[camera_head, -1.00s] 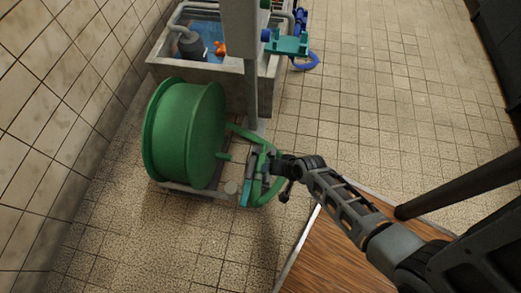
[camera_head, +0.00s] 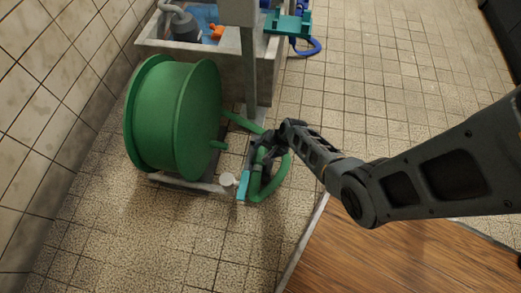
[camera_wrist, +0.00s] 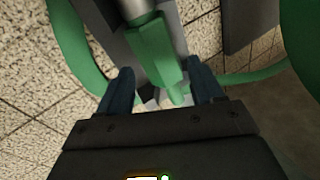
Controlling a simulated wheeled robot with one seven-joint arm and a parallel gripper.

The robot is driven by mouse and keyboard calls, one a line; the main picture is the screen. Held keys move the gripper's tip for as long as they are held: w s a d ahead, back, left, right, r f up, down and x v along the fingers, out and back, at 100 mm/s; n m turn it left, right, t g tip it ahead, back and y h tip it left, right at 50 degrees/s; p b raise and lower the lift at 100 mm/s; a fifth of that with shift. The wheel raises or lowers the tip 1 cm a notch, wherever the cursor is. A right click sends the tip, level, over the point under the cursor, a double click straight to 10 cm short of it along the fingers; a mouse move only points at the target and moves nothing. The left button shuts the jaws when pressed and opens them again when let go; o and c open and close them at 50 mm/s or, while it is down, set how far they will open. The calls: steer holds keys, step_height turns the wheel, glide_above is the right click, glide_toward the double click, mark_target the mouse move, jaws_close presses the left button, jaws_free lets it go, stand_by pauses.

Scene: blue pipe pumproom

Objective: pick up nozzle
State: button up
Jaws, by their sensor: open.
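The green nozzle (camera_wrist: 160,55), with a grey metal collar at its top end, shows close up in the wrist view. My gripper (camera_wrist: 162,72) is open, with one dark finger on each side of the nozzle's green body. I cannot tell whether the fingers touch it. In the head view my gripper (camera_head: 262,153) is low beside the green hose loop, right of the reel. My wrist and the gripper hide most of the nozzle there.
A large green hose reel (camera_head: 172,118) stands left of my gripper, near the tiled wall. A concrete basin (camera_head: 195,58) and grey post (camera_head: 249,75) stand behind. Tiled floor is clear on the right.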

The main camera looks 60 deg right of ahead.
steer(key=b+x, duration=0.1)
steer(key=x, duration=0.1)
steer(key=shift+w+f, duration=0.1)
steer(key=shift+f, duration=0.15)
steer(key=shift+a, duration=0.1)
steer(key=c, duration=1)
